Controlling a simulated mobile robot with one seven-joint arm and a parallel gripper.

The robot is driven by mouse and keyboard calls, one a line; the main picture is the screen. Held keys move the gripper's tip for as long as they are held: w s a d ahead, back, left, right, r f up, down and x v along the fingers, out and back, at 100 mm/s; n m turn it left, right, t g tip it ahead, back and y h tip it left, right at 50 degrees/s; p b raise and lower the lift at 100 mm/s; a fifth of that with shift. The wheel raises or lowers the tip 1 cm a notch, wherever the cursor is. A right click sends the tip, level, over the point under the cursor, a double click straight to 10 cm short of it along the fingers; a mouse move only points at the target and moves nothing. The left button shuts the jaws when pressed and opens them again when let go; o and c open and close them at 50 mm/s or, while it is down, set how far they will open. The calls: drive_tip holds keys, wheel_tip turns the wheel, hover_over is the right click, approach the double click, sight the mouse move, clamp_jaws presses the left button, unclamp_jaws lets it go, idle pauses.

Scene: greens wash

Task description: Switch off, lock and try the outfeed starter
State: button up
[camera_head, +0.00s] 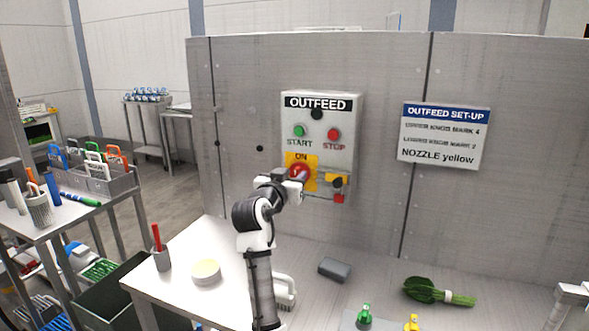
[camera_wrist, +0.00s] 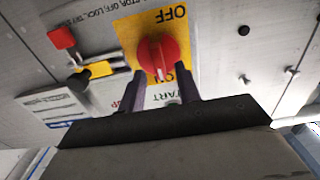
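The grey OUTFEED starter box (camera_head: 347,108) hangs on the metal wall, with a green START button (camera_head: 299,131) and a red STOP button (camera_head: 334,134). Its red rotary knob (camera_head: 299,171) sits on a yellow plate; in the wrist view the knob (camera_wrist: 163,52) has its white mark toward ON. My gripper (camera_wrist: 163,80) is at the knob, its two fingers apart, one on each side of the knob's lower end. I cannot tell whether they touch it. A black-and-yellow fitting (camera_head: 337,182) and a red piece (camera_head: 339,198) are at the box's lower right.
The bench below the box holds a round tub (camera_head: 206,271), a red pen in a cup (camera_head: 161,258), a grey block (camera_head: 335,269) and greens (camera_head: 428,290). A set-up sign (camera_head: 444,135) hangs right.

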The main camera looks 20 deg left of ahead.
drive_tip(key=shift+w, duration=0.85)
drive_tip(key=shift+c, duration=0.3)
clamp_jaws()
